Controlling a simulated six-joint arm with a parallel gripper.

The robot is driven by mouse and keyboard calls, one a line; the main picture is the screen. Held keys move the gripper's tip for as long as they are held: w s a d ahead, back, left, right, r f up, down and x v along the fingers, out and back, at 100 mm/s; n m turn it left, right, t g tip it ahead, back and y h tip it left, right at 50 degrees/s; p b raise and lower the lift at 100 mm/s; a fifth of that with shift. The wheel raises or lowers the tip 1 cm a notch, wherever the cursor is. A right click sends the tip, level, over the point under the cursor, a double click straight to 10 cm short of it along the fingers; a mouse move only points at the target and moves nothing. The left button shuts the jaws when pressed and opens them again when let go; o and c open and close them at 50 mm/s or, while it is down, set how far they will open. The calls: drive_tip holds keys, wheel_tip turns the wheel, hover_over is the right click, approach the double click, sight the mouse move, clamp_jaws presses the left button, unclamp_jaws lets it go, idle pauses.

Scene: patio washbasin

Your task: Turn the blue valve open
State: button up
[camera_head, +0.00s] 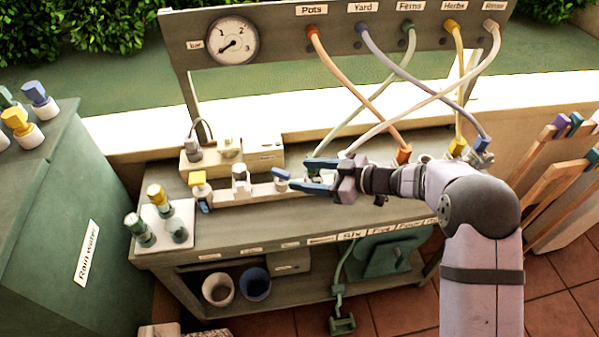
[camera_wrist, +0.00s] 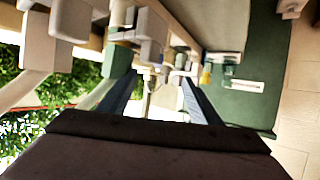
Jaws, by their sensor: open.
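The blue valve seems to be the pale blue handle (camera_head: 281,174) on the pale valve block (camera_head: 262,190) on the bench, in the head view. My gripper (camera_head: 297,174) comes in from the right, with its two dark blue fingers apart. The handle lies just beyond and left of the fingertips; I cannot tell whether they touch. In the wrist view my gripper (camera_wrist: 160,77) is open, with pale fittings in and beyond the gap. No blue handle can be made out there. The fingers partly cover the block's right end.
A yellow handle (camera_head: 198,178) and a white handle (camera_head: 240,171) stand left on the same block. Several hoses (camera_head: 350,80) cross behind my gripper. A pale plate (camera_head: 165,232) with capped fittings sits at the bench's left. The bench front (camera_head: 270,220) is clear.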

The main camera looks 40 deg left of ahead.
wheel_tip(320, 180, up, 6)
drive_tip(key=p, duration=0.5)
drive_tip(key=w+a+f+m+t+h+b, duration=0.2)
drive_tip(key=w+a+f+m+t+b, duration=0.15)
drive_tip(key=a, duration=0.35)
drive_tip(key=m+t+h+b, duration=0.5)
drive_tip(key=m+t+h, duration=0.4)
drive_tip(key=m, duration=0.6)
approach(280, 172)
drive_tip(key=w+g+h, duration=0.1)
drive_tip(key=shift+n, duration=0.25)
drive_tip(key=shift+a+p+x, duration=0.15)
drive_tip(key=shift+p+x, duration=0.5)
drive_tip(key=shift+x, duration=1.25)
drive_tip(key=shift+a+p+x, duration=0.2)
drive_tip(key=shift+p+x, duration=0.4)
drive_tip(key=shift+x, duration=1.35)
drive_tip(key=shift+r, duration=0.15)
drive_tip(key=c, duration=1)
drive_tip(key=shift+c, duration=0.2)
